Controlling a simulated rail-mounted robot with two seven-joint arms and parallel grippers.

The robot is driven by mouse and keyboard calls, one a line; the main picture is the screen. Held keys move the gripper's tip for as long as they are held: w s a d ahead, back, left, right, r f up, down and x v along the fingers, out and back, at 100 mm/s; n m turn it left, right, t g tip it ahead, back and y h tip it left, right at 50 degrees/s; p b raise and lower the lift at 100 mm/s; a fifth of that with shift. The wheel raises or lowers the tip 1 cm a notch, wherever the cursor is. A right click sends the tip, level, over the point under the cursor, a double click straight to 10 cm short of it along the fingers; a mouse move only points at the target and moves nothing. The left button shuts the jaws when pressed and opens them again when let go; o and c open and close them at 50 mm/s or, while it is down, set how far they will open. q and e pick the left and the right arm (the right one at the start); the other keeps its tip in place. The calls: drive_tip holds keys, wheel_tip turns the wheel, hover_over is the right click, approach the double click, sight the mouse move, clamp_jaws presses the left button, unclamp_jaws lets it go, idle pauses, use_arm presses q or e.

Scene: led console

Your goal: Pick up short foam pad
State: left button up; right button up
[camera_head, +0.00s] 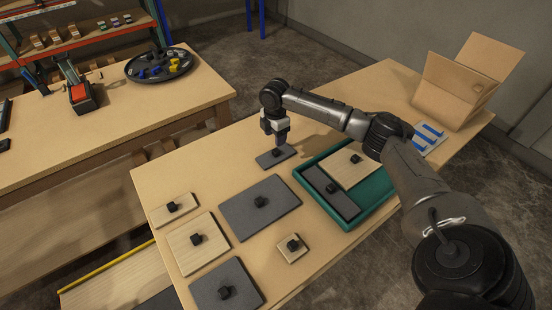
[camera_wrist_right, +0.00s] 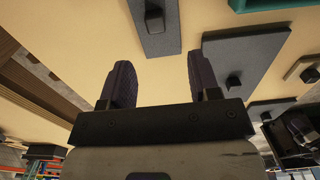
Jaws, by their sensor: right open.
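The short foam pad (camera_head: 267,161) is a small dark grey rectangle with a black knob, lying flat on the wooden table near its far edge. My right gripper (camera_head: 277,135) is right above it in the head view and hides part of it. In the right wrist view the fingers (camera_wrist_right: 160,72) are apart with nothing between them. A grey pad with a black knob, which looks like the short foam pad (camera_wrist_right: 163,43), lies ahead of the fingertips. Whether the fingers touch the knob is not clear, but they look apart from it. My left gripper is not in view.
A green tray (camera_head: 334,223) right of the pad holds a wooden and a grey pad. A large grey pad (camera_head: 280,205) and several other knobbed pads lie nearer. An open cardboard box (camera_head: 447,91) stands at the right end.

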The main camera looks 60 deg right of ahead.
sight(273, 152)
wheel_tip(273, 152, down, 3)
drive_tip(key=shift+f+b, duration=0.2)
drive_tip(key=shift+b, duration=0.1)
drive_tip(key=shift+w+a+f+b, duration=0.15)
drive_tip(key=shift+f+b, duration=0.35)
drive_tip(key=shift+f, duration=0.6)
drive_tip(key=shift+w+f+b, duration=0.15)
drive_tip(key=shift+f+b, duration=0.3)
drive_tip(key=shift+f, duration=1.1)
drive_tip(key=c, duration=1)
